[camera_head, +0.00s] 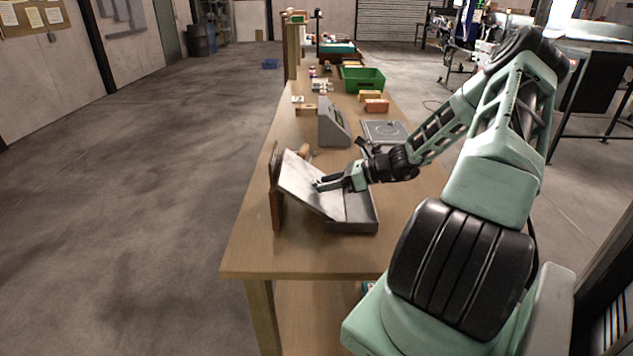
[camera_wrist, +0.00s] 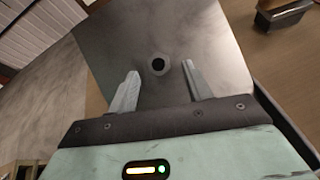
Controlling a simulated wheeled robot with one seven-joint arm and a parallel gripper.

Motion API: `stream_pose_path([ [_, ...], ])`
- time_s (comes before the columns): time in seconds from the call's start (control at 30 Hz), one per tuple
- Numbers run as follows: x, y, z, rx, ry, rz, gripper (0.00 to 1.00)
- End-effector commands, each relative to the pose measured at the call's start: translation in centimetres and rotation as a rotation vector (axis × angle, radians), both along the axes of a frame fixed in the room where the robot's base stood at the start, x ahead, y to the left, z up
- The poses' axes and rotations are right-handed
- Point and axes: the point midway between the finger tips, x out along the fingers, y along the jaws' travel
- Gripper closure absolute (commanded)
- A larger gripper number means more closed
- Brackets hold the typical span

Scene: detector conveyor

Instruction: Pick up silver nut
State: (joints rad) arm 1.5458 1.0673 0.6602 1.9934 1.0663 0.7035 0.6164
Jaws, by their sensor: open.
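My gripper (camera_wrist: 160,72) is open, with one finger to each side of the ring and nothing held. In the head view the plate (camera_head: 300,172) slopes, propped over a grey metal tray (camera_head: 365,212). My gripper (camera_head: 317,185) is low over the slope there. The nut cannot be made out in the head view.
A brown upright board (camera_head: 276,190) stands at the plate's left edge. A grey wedge-shaped box (camera_head: 331,124) stands behind the tray. A flat grey device (camera_head: 386,132), orange boxes (camera_head: 376,105) and a green bin (camera_head: 362,79) sit farther back. The table's front (camera_head: 300,258) is clear.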

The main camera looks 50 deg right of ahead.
Motion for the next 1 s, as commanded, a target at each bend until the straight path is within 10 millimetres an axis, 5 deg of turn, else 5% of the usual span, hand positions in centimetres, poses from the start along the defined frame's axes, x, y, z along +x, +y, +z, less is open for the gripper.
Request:
stream_pose_path([
  [0.27, 0.4, 0.2, -0.2, -0.001, 0.001, -0.002, 0.50],
  [0.47, 0.4, 0.2, -0.2, -0.001, 0.001, -0.001, 0.98],
  [1.0, 0.4, 0.2, 1.5, -0.003, 0.000, -0.001, 1.00],
])
